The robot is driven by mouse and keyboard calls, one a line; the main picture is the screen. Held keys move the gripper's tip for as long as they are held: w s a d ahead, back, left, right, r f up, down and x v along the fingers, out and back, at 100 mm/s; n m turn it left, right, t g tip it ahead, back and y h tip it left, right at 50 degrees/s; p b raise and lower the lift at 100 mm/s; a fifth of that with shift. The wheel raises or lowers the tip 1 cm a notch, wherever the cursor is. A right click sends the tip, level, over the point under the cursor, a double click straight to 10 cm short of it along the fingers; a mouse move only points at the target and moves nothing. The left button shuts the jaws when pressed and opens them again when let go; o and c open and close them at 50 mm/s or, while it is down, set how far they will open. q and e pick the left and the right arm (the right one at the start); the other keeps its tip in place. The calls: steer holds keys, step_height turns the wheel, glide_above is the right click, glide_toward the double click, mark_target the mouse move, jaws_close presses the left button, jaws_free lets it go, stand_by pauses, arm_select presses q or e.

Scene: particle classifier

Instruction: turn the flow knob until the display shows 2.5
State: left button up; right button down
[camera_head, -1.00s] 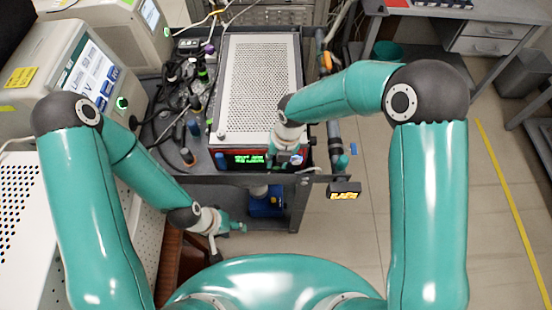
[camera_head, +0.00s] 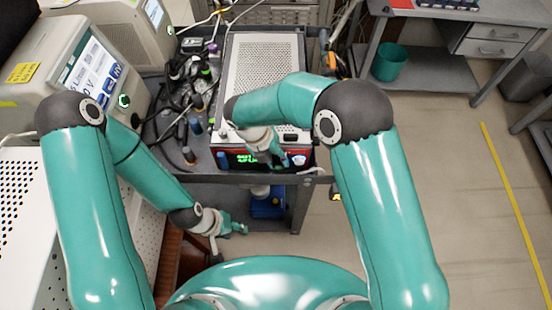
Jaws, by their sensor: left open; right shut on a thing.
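The particle classifier (camera_head: 265,65) is a box with a perforated light top and a red-edged front on a dark cart. Its display (camera_head: 246,157) shows large green characters; my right arm partly covers it and I cannot read the value. My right gripper (camera_head: 284,160) is at the front panel, right of the display, and is shut on the flow knob. The knob is hidden behind the fingers. My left gripper (camera_head: 240,228) is open and empty, low in front of the cart, apart from the classifier.
Dark cables and small bottles (camera_head: 190,128) crowd the cart left of the classifier. A monitor-like instrument (camera_head: 75,65) stands further left. A blue object (camera_head: 268,205) sits on the cart's lower shelf. The floor (camera_head: 440,170) to the right is clear.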

steer(key=c, duration=1.2)
jaws_free()
steer(key=v, duration=1.2)
